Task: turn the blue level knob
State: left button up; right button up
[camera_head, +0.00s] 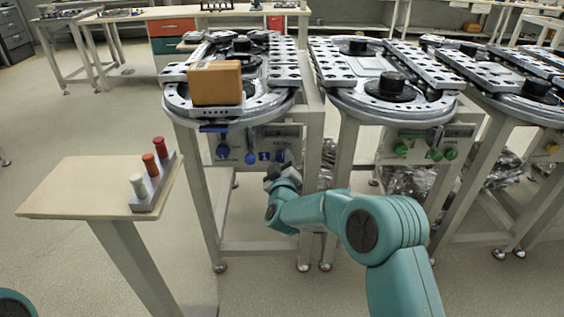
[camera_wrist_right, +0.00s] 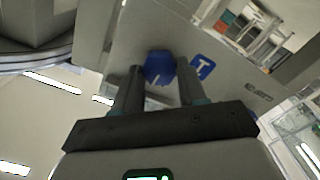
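My left gripper is out of view.
An orange-brown box (camera_head: 216,83) rests on the left ring track (camera_head: 180,100). A second track with green knobs (camera_head: 436,155) stands to the right. Floor between is clear.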

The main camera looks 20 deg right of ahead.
jog(key=shift+f+m+b, duration=0.15)
jog(key=shift+m+b, duration=0.95)
jog(key=m+b, duration=0.3)
jog(key=m, duration=0.1)
jog(key=shift+d+m+b, duration=0.1)
jog(key=shift+m+b, duration=0.8)
jog(key=shift+m, duration=0.2)
jog(key=shift+m+b, duration=1.05)
jog(key=shift+m, duration=0.55)
jog(key=o, duration=1.1)
jog(key=shift+c, duration=0.2)
jog(key=shift+r, duration=0.2)
